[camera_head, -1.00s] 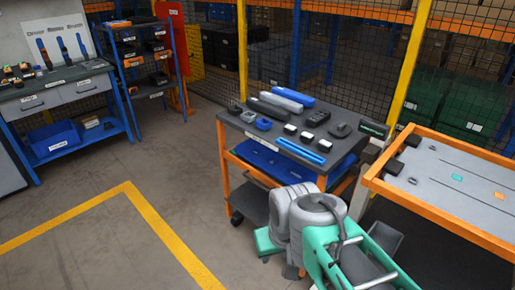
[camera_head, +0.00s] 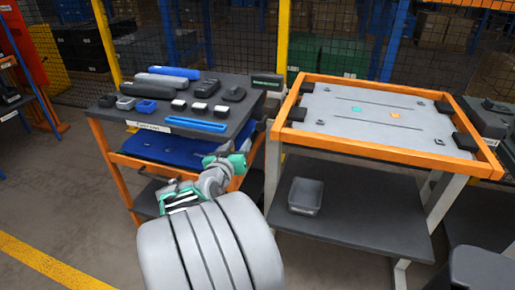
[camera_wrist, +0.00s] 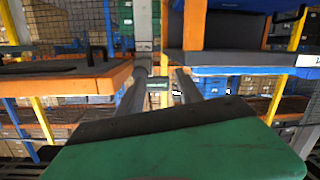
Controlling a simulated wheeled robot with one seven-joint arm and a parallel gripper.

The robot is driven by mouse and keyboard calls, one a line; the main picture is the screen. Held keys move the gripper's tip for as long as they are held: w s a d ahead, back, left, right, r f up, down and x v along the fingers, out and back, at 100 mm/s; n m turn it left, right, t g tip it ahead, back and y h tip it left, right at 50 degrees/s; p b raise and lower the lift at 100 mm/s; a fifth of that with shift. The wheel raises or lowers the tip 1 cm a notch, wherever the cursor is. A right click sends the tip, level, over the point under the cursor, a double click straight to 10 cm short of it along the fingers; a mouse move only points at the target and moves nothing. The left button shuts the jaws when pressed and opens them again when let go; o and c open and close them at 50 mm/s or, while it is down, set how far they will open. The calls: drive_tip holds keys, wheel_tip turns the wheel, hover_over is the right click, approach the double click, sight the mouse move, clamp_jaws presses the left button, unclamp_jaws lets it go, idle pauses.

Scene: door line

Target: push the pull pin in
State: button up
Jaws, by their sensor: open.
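I cannot make out a pull pin in either view. The orange-framed table (camera_head: 388,156) at the right carries a grey plate (camera_head: 345,112) with small dark fittings, too small to tell apart, and black blocks at its edges. My gripper (camera_wrist: 162,84) is in the wrist view, its two grey fingers apart with nothing seen between them. In the head view my arm reaches up in front of the dark cart (camera_head: 240,112), left of the orange-framed table; the fingertips there are hard to tell from the wrist.
The dark cart holds grey and blue cylinders, small boxes and a blue tray (camera_head: 190,125). A grey bin (camera_head: 305,196) stands on the shelf under the orange-framed table. A mesh fence with yellow posts runs behind. Open floor lies at the left.

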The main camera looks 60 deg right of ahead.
sight(260, 127)
drive_tip(key=d, duration=0.3)
drive_tip(key=s+d+h, duration=0.1)
drive_tip(key=d, duration=0.2)
drive_tip(key=s+d+r+h, duration=0.1)
drive_tip(key=d, duration=0.3)
drive_tip(key=shift+d+g+p, duration=0.1)
drive_tip(key=shift+g+p, duration=0.2)
drive_tip(key=shift+g, duration=0.1)
drive_tip(key=shift+c, duration=0.2)
clamp_jaws()
idle(0.5)
